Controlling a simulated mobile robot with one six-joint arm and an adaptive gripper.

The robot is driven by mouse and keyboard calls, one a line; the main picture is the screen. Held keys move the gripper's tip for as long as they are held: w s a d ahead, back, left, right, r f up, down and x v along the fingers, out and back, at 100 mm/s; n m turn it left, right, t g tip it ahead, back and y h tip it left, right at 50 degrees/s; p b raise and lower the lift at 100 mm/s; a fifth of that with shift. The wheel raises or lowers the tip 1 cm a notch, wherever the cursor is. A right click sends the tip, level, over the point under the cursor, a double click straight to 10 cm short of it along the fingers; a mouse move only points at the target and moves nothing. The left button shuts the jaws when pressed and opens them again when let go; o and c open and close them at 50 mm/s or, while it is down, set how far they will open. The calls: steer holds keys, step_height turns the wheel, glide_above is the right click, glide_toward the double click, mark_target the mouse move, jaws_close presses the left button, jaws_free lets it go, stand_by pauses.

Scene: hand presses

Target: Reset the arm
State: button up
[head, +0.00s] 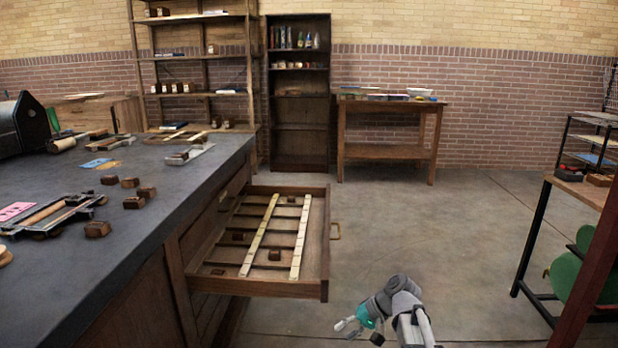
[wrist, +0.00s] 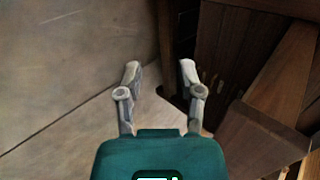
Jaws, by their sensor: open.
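My gripper (head: 358,328) is low at the bottom of the head view, over the bare floor, to the right of and in front of the open drawer. In the wrist view my gripper (wrist: 160,75) has its two fingers apart with nothing between them. My arm shows behind the gripper, partly cut off by the bottom edge of the head view. The open wooden drawer (head: 318,255) juts out from the dark-topped counter. It holds two long pale strips (head: 260,235) and a few small brown blocks.
The counter (head: 160,190) at left carries small wooden blocks (head: 134,202) and a hand press (head: 50,215). Dark woodwork (wrist: 265,110) stands close right of the fingers in the wrist view. A shelf rack (head: 530,240) stands at far right. The concrete floor (head: 440,225) between is clear.

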steer(key=shift+s+d+f+h+p, duration=1.1)
steer(key=shift+s+d+f+h, duration=0.4)
steer(key=shift+s+d+h, duration=2.7)
step_height(320, 180, up, 38)
steer(key=s+a+p, duration=0.1)
steer(key=p, duration=3.7)
steer(key=shift+a+n+h, duration=0.2)
steer(key=shift+n+h, duration=0.1)
steer(key=shift+n, duration=0.1)
steer(key=shift+s+a, duration=0.1)
